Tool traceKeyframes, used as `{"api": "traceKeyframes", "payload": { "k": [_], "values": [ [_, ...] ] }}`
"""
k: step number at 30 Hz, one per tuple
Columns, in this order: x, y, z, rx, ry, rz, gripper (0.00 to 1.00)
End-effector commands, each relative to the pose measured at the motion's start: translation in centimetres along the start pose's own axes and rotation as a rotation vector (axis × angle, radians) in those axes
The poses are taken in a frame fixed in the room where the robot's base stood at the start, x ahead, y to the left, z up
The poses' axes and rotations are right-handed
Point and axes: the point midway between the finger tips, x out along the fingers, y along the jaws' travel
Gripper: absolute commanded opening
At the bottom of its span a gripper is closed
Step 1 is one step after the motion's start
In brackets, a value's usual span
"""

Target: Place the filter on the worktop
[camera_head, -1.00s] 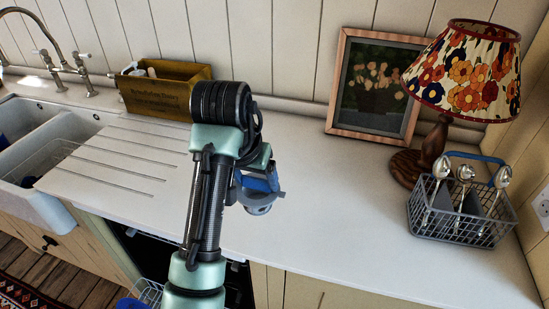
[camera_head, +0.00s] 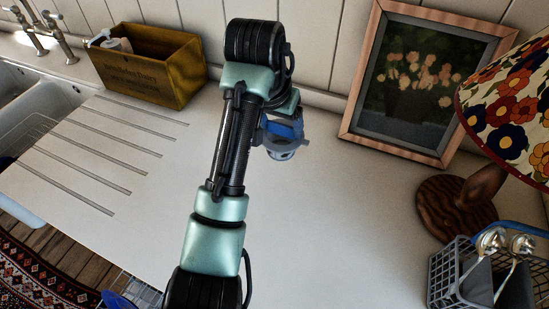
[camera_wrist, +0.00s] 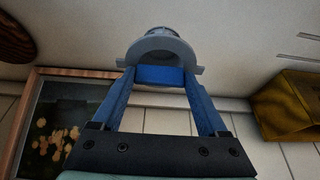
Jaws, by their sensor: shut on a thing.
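The filter (camera_head: 284,146) is a grey, round piece with a ring-like rim. In the head view it hangs below my gripper (camera_head: 282,130), over the white worktop (camera_head: 330,215). In the wrist view the filter (camera_wrist: 160,52) sits at the tips of the blue fingers of my gripper (camera_wrist: 161,75), which are shut on it. I cannot tell exactly how high it is above the worktop. My arm hides part of the worktop.
A wooden box (camera_head: 150,65) with a bottle stands at the back left. A framed picture (camera_head: 415,80) leans on the wall. A lamp (camera_head: 460,200) and a cutlery basket (camera_head: 470,275) stand at the right. A sink (camera_head: 50,100) is at the left. The middle worktop is clear.

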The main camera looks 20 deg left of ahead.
Motion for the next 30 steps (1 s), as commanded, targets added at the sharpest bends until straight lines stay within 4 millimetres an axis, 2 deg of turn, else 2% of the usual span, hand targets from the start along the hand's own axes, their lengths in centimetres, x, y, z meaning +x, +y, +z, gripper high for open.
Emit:
{"api": "traceKeyframes", "payload": {
  "k": [3,6,11,16,19,29,30],
  "values": [
    [2.3,0.0,1.1,-0.003,-0.005,0.001,0.00],
    [3.7,0.0,1.7,-0.003,-0.003,0.001,0.00],
    [5.0,0.0,2.2,-0.001,-0.003,0.001,0.00],
    [7.3,0.0,3.2,-0.001,-0.004,0.001,0.00],
    [8.0,0.0,3.4,-0.001,-0.001,0.000,0.00],
    [8.2,0.0,3.5,0.000,-0.001,0.000,0.00],
    [8.3,0.0,3.5,-0.001,-0.002,0.000,0.78]
  ]
}}
